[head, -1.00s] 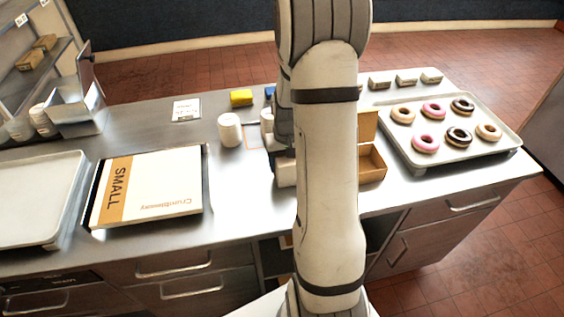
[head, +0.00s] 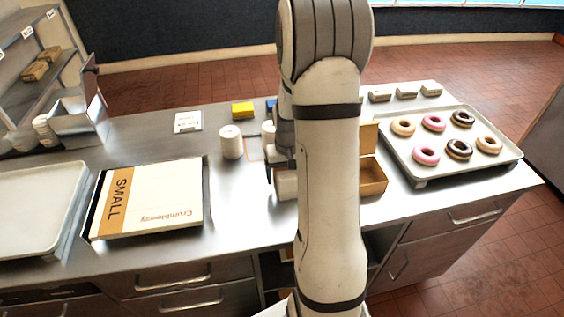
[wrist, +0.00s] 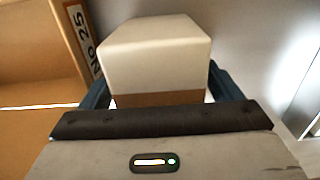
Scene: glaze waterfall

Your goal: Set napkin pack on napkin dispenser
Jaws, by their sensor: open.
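A white block with a brown band, which looks like the napkin pack (wrist: 155,55), stands between the two blue fingers of my gripper (wrist: 158,84) in the wrist view. The fingers are open, one on each side of it; I cannot tell whether either touches it. In the head view the pack (head: 286,184) shows as a pale block on the counter, partly hidden by my arm. A metal holder (head: 78,118) at the counter's far left may be the napkin dispenser; I cannot tell for sure.
An open cardboard box (head: 372,178) stands close beside the pack. A donut tray (head: 418,170) is at right, several small pale blocks (head: 406,91) behind it. A white cup (head: 231,142), yellow block (head: 242,110) and flat SMALL box (head: 160,195) lie left.

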